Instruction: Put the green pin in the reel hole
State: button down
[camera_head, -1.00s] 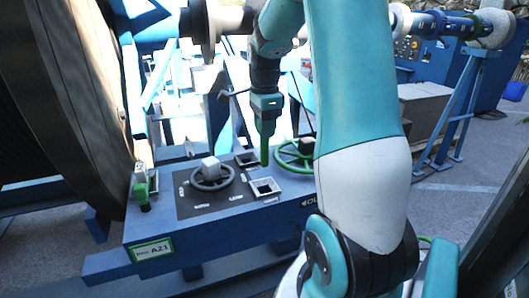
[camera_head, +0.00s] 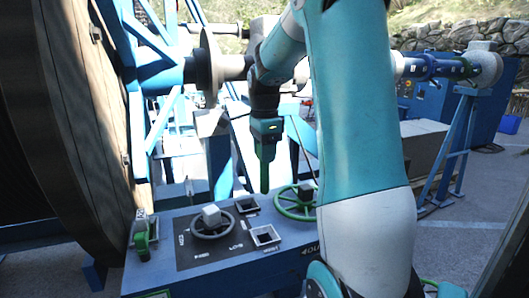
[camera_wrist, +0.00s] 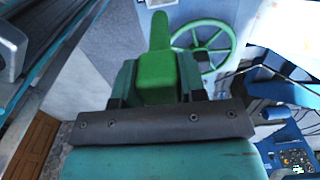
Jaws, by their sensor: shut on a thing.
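My gripper (camera_head: 266,140) points down and is shut on the green pin (camera_head: 264,175). The pin hangs upright, its tip apart from and above the back of the blue console. In the wrist view, the pin (camera_wrist: 158,55) stands out between the two dark jaws of my gripper (camera_wrist: 158,82). The large dark reel (camera_head: 55,130) fills the left of the head view, well left of the pin. I cannot make out the reel hole in either view.
The blue console (camera_head: 200,277) carries a grey handwheel (camera_head: 212,233), a green handwheel (camera_head: 296,213), square sockets (camera_head: 264,237) and a green fitting (camera_head: 142,243) at its left. A blue frame (camera_head: 165,75) and a shaft (camera_head: 232,67) stand behind my gripper.

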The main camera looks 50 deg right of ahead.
jog(key=shift+r+p, duration=2.65)
jog(key=shift+r, duration=0.65)
jog(key=shift+f, duration=0.1)
